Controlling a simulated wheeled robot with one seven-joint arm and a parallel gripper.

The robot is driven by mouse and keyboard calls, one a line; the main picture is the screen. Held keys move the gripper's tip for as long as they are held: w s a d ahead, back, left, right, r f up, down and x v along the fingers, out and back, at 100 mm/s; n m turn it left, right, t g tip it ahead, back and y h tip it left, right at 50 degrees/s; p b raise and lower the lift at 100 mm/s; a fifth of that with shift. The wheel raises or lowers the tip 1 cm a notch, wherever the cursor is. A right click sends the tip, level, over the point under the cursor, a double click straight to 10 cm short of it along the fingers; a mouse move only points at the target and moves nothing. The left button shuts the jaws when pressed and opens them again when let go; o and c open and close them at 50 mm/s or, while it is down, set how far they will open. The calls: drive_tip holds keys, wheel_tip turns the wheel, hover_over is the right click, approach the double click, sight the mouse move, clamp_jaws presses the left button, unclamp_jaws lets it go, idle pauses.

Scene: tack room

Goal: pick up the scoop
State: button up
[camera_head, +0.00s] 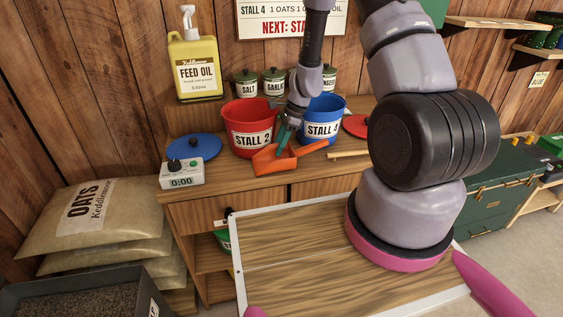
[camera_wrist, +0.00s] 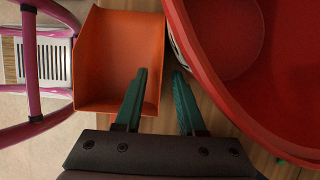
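The orange scoop (camera_head: 272,161) lies on the wooden cabinet top in front of the red STALL 2 bucket, its handle pointing right. In the wrist view its pan (camera_wrist: 115,50) fills the upper left. My gripper (camera_head: 286,142) points down at the scoop from above. Its green fingers (camera_wrist: 160,75) are apart, with the left finger over the pan and the right finger over the gap beside the red bucket. The pan's right side wall shows between them; I cannot tell if either finger touches it.
The red bucket (camera_head: 240,117) is close beside my fingers; the blue STALL 4 bucket (camera_head: 322,108) stands right of it. A timer (camera_head: 182,175), blue lid (camera_head: 194,148) and yellow feed oil jug (camera_head: 196,70) are left. A wooden stick (camera_head: 348,155) lies right of the scoop.

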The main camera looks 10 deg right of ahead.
drive_tip(key=shift+a+f, duration=0.1)
drive_tip(key=shift+f, duration=0.15)
clamp_jaws()
idle(1.3)
